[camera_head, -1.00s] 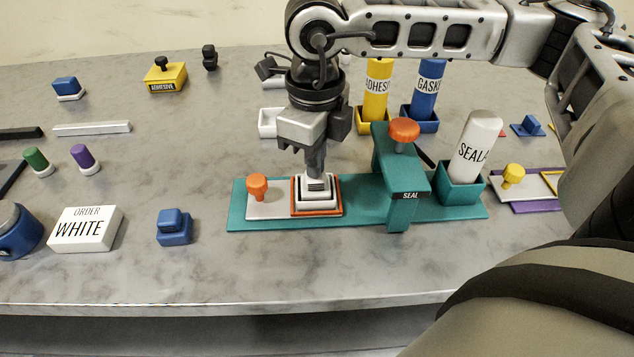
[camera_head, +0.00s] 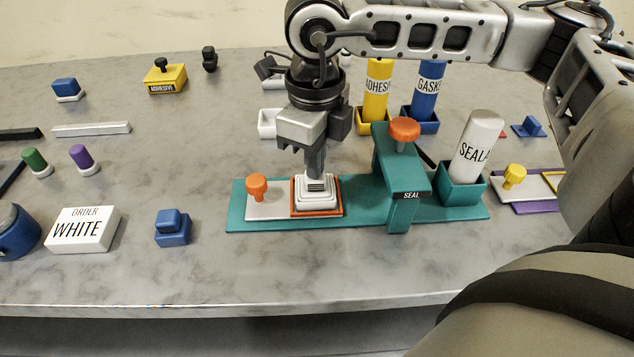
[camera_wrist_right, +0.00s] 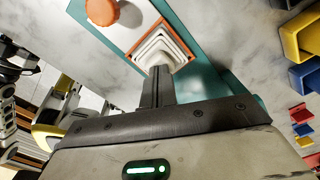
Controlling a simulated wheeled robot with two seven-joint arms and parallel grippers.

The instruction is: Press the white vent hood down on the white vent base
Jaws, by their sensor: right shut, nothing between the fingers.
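The white vent hood (camera_head: 316,187) sits on the white vent base (camera_head: 318,206), inside the orange frame (camera_head: 296,210) on the teal fixture board. The stepped white hood also shows in the right wrist view (camera_wrist_right: 168,42). My right gripper (camera_head: 317,180) is shut and empty, pointing straight down, with its fingertips on the top of the hood. In the right wrist view its fingers (camera_wrist_right: 160,72) are together and hide part of the hood.
On the teal board (camera_head: 350,214), an orange knob (camera_head: 257,186) stands to the left and a teal SEAL press (camera_head: 402,178) to the right. A SEALANT-type cartridge (camera_head: 478,145) stands beyond the press.

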